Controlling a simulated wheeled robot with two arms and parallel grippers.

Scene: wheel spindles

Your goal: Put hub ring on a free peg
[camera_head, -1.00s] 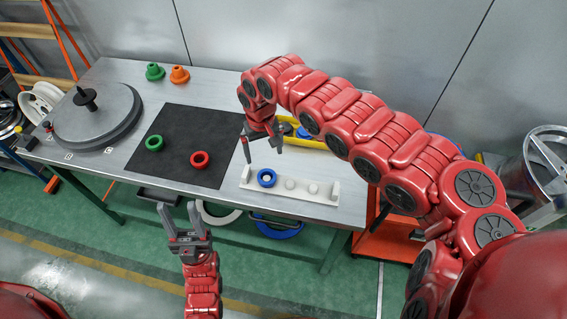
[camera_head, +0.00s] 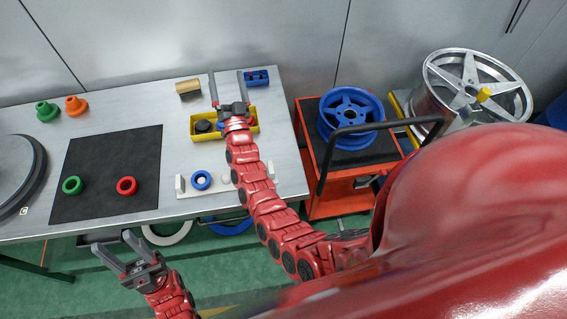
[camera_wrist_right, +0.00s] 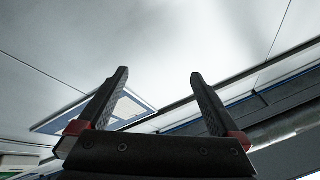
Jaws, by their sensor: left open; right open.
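A green hub ring (camera_head: 72,185) and a red hub ring (camera_head: 127,186) lie apart on the black mat (camera_head: 105,160). My right gripper (camera_head: 227,75) is open over the back of the table, beyond the rack. In the right wrist view its fingers (camera_wrist_right: 158,85) are spread with nothing between them. My left gripper (camera_head: 114,241) is open and empty in front of the table edge.
A yellow bin (camera_head: 204,137) with dark items lies below my right gripper. A blue block (camera_head: 257,77) and a brass cylinder (camera_head: 188,87) are at the back. Green (camera_head: 47,111) and orange (camera_head: 76,106) cones stand back left. An orange cart (camera_head: 335,187) stands right.

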